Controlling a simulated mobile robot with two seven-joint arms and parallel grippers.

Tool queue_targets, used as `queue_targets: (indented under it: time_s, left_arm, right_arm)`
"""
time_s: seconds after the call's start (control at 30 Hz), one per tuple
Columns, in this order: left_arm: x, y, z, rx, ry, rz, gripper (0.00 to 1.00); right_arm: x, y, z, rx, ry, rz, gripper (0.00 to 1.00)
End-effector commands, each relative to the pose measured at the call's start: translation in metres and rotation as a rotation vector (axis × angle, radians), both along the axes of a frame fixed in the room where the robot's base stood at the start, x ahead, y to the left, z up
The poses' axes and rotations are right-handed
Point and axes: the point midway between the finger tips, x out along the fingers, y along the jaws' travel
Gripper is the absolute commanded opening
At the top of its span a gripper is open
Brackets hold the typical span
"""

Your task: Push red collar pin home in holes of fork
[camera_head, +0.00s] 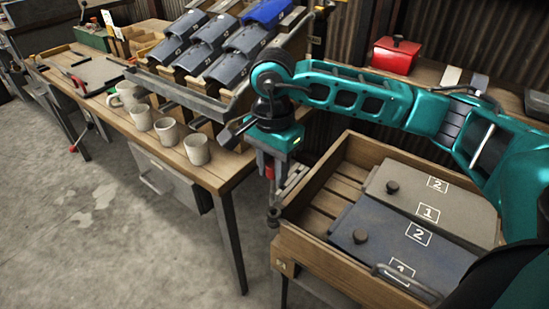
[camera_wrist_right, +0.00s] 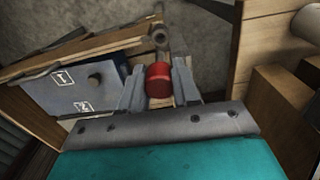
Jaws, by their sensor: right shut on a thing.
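The red collar pin (camera_wrist_right: 158,82) is between the two grey fingers of my right gripper (camera_wrist_right: 158,88), with its round red end facing the wrist camera. In the head view, my right gripper (camera_head: 275,172) points down beside the left corner of the wooden crate, and a small bit of red shows at its fingers. Grey metal parts (camera_wrist_right: 137,43) show just beyond the pin in the wrist view, at the crate's corner. I cannot tell which of them is the fork, nor how far the pin sits in any hole. My left gripper is not in view.
The wooden crate (camera_head: 325,262) holds grey and blue numbered cases. A workbench (camera_head: 205,172) with several mugs and a rack of blue-grey bins stands to the left. A red box (camera_head: 395,55) is on the back shelf. The floor at left is clear.

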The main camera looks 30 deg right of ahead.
Motion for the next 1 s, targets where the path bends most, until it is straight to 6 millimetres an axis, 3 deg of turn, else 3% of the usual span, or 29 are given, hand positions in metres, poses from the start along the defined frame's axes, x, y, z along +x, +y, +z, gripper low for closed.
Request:
queue_targets:
  time_s: [0.53, 1.0]
  left_arm:
    - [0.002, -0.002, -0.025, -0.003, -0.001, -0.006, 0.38]
    - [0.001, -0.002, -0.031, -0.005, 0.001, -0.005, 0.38]
  right_arm:
    - [0.000, 0.000, -0.049, 0.000, 0.000, -0.004, 0.04]
    - [0.001, 0.000, -0.054, 0.000, 0.000, -0.005, 0.04]
